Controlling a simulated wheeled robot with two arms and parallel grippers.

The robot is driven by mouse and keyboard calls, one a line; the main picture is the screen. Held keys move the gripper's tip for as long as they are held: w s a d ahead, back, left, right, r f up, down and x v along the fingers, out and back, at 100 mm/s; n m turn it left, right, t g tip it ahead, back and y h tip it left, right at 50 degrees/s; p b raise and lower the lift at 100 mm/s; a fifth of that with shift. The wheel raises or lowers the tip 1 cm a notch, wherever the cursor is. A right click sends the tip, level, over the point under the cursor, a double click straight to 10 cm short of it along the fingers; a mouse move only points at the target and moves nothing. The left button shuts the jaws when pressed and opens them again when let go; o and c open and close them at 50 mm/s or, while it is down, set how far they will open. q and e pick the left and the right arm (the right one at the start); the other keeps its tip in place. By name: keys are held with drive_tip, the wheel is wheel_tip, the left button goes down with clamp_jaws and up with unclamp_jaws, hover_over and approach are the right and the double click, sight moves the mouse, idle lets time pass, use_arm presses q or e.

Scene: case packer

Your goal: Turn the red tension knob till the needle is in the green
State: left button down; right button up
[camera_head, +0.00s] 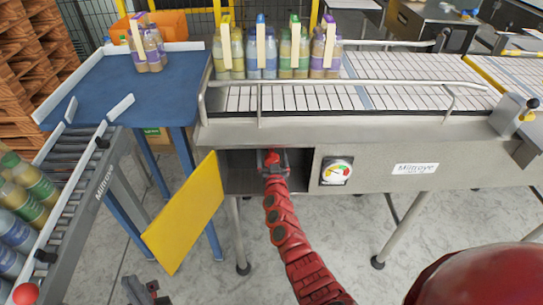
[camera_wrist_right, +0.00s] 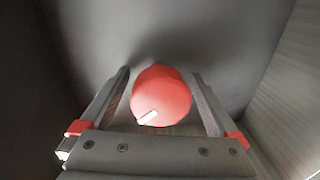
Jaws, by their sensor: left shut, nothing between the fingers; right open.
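The red tension knob (camera_wrist_right: 163,88) sits inside the dark opening of the conveyor's side, with a white mark at its lower left. In the right wrist view my right gripper (camera_wrist_right: 163,105) is open, one finger on each side of the knob; contact cannot be told. In the head view my right gripper (camera_head: 271,160) is inside the opening and the knob is not clearly seen. The round gauge (camera_head: 336,171) is right of the opening; its face has coloured zones, but the needle is too small to read. My left gripper (camera_head: 147,291) is shut and empty at the bottom.
A yellow door (camera_head: 185,214) hangs open left of the opening. Bottle packs (camera_head: 262,55) stand on the slatted conveyor (camera_head: 380,96). A blue table (camera_head: 120,85) and a roller conveyor (camera_head: 75,185) are on the left. The floor below the conveyor is mostly clear.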

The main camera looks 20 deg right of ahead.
drive_tip(key=c, duration=1.4)
drive_tip(key=shift+o, duration=0.2)
drive_tip(key=shift+m, duration=0.3)
drive_tip(key=m+b, duration=0.1)
drive_tip(key=m, duration=0.1)
drive_tip(key=shift+d+f+m+b, duration=0.1)
drive_tip(key=shift+m+b, duration=0.2)
drive_tip(key=shift+m, duration=0.1)
drive_tip(key=m+b, duration=0.2)
drive_tip(key=m, duration=0.1)
drive_tip(key=shift+m, duration=0.4)
drive_tip(key=m+b, duration=0.2)
drive_tip(key=m, duration=0.2)
drive_tip(key=shift+d+h, duration=0.1)
drive_tip(key=shift+h, duration=0.2)
drive_tip(key=shift+m+t+b, duration=0.3)
drive_tip(key=shift+m+b, duration=0.55)
drive_tip(key=shift+m, duration=0.85)
